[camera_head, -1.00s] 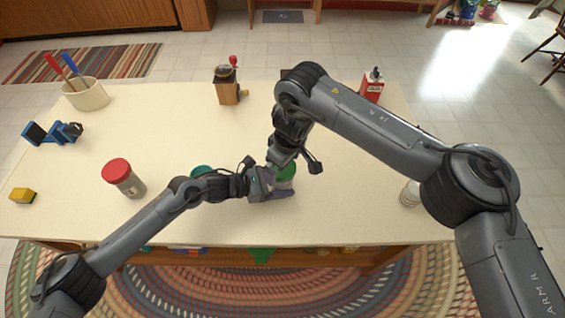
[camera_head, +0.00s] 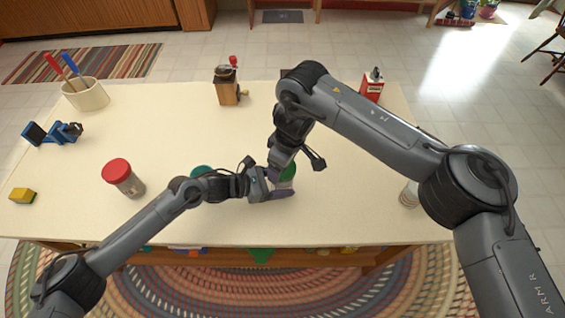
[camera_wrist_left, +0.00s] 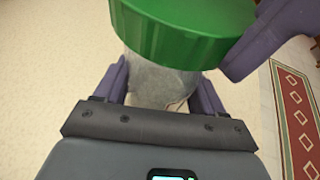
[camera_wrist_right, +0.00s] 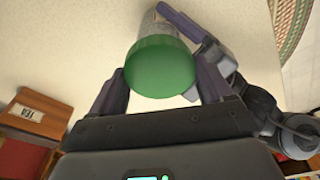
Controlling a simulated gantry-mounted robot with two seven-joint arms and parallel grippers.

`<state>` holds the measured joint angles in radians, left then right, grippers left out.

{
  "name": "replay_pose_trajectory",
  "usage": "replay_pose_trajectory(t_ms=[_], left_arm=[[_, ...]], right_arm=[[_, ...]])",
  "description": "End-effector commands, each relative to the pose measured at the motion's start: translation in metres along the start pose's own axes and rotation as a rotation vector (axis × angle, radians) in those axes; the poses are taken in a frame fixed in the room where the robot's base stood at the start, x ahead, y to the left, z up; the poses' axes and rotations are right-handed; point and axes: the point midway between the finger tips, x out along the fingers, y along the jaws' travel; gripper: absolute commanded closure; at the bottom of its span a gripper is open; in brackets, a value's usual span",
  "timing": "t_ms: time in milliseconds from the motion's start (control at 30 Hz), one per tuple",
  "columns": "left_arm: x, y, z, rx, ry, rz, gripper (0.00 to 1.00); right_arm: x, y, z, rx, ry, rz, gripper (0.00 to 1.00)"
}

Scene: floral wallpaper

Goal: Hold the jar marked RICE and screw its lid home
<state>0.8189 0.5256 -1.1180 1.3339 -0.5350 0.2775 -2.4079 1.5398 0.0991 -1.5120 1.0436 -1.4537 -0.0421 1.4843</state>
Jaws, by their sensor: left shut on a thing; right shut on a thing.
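A clear jar with pale contents (camera_wrist_left: 160,82) stands near the table's front edge under a green lid (camera_wrist_left: 185,35). No lettering on it is readable. My left gripper (camera_head: 280,189) is shut around the jar body, one finger on each side. My right gripper (camera_head: 281,168) reaches down from above and is shut on the green lid, which shows between its fingers in the right wrist view (camera_wrist_right: 160,72). The lid sits on top of the jar; I cannot tell how tight it is. In the head view the grippers hide most of the jar.
A red-lidded jar (camera_head: 124,180) stands left; a teal-lidded thing (camera_head: 201,170) is partly behind my left arm. Another jar (camera_head: 408,195) is beside my right arm. A grinder (camera_head: 227,88), red tin (camera_head: 371,87), utensil crock (camera_head: 86,95), blue object (camera_head: 55,133) and sponge (camera_head: 22,196) stand around.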

Motion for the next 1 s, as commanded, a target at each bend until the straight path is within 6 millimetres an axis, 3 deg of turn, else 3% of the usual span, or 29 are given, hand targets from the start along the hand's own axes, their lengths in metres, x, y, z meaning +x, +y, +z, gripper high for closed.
replay_pose_trajectory(t_ms=[267, 1000], left_arm=[[0.0001, -0.0001, 0.0001, 0.0, 0.0, 0.0, 0.6], [-0.0001, -0.0001, 0.0001, 0.0, 0.0, 0.0, 0.6]], right_arm=[[0.0002, -0.0006, 0.0, 0.071, 0.0, 0.01, 0.43], [-0.0004, 0.0005, 0.0, 1.012, 0.0, 0.156, 0.43]])
